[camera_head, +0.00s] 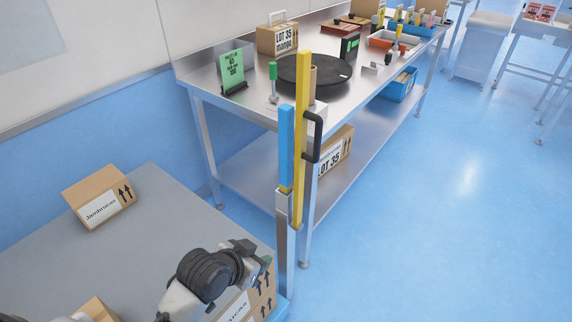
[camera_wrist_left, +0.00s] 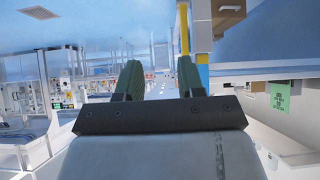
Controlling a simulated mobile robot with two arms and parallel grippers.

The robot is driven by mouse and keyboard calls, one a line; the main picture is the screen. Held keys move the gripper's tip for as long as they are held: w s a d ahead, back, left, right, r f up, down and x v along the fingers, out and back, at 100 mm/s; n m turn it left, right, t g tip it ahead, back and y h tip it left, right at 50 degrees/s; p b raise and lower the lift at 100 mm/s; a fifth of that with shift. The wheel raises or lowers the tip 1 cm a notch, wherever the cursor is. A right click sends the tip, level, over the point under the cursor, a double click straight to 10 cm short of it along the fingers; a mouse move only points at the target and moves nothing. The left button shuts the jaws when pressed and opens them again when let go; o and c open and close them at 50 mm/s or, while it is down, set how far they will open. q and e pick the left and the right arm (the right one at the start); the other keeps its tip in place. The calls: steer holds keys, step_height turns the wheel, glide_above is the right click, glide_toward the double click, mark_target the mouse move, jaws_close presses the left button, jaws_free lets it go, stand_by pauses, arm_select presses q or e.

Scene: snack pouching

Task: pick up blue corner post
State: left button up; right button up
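The blue corner post (camera_head: 286,148) stands upright on a grey metal upright, next to a taller yellow post (camera_head: 302,140) with a black handle. My left gripper (camera_head: 256,258) is low in the head view, below and to the left of the blue post and apart from it. In the left wrist view the two dark green fingers of my left gripper (camera_wrist_left: 160,80) are spread with nothing between them. A blue piece, apparently the post (camera_wrist_left: 203,76), shows just beyond the right finger. My right gripper is not in view.
A grey cart top (camera_head: 150,235) bears several cardboard boxes, one (camera_head: 99,197) at its back left. A steel table (camera_head: 262,105) behind the posts holds a black turntable (camera_head: 312,80), a box and trays. Blue floor (camera_head: 440,230) is free on the right.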

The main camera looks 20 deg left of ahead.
arm_select(q)
steer(key=w+a+r+t+h, duration=0.15)
steer(key=w+r+t, duration=0.25)
steer(key=w+r, duration=0.5)
steer(key=t+h, duration=0.2)
steer(key=t, duration=0.2)
glide_toward(291, 129)
steer(key=w, duration=0.2)
steer(key=shift+y, duration=0.25)
steer(key=w, duration=0.3)
steer(key=w+f, duration=0.1)
steer(key=shift+w+d, duration=0.25)
steer(key=shift+d, duration=0.15)
steer(key=p+x, duration=0.1)
steer(key=x, duration=0.4)
steer(key=shift+w+d+f, duration=0.15)
steer(key=shift+w+d, duration=0.05)
steer(key=shift+w, duration=0.05)
steer(key=shift+s, duration=0.1)
jaws_close()
